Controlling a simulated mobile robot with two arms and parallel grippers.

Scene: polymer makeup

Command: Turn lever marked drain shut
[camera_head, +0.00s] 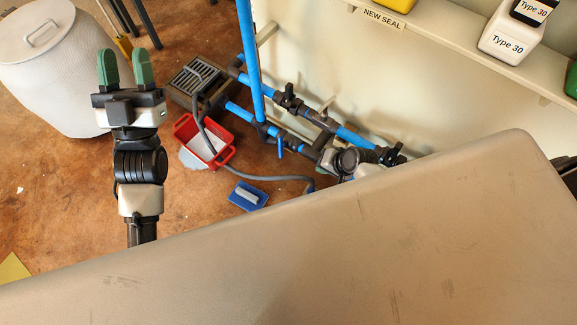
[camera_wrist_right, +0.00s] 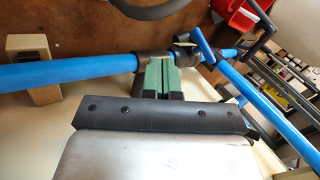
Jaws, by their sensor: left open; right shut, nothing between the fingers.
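Blue pipes (camera_head: 240,113) with black fittings run low along the wall in the head view. A blue lever (camera_head: 280,146) hangs from the lower pipe, and black valve handles (camera_head: 289,93) sit on the other lines. No drain marking is readable. My left gripper (camera_head: 123,67) is open and empty, up and left of the pipes. My right gripper (camera_wrist_right: 158,76) is shut and empty in its wrist view, its green fingertips close to a black fitting on a blue pipe (camera_wrist_right: 80,70); contact cannot be told. In the head view its fingertips are hidden.
A large beige panel (camera_head: 330,250) covers the lower head view. A pale lidded bin (camera_head: 55,75) stands left. A shelf (camera_head: 450,45) holds containers.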

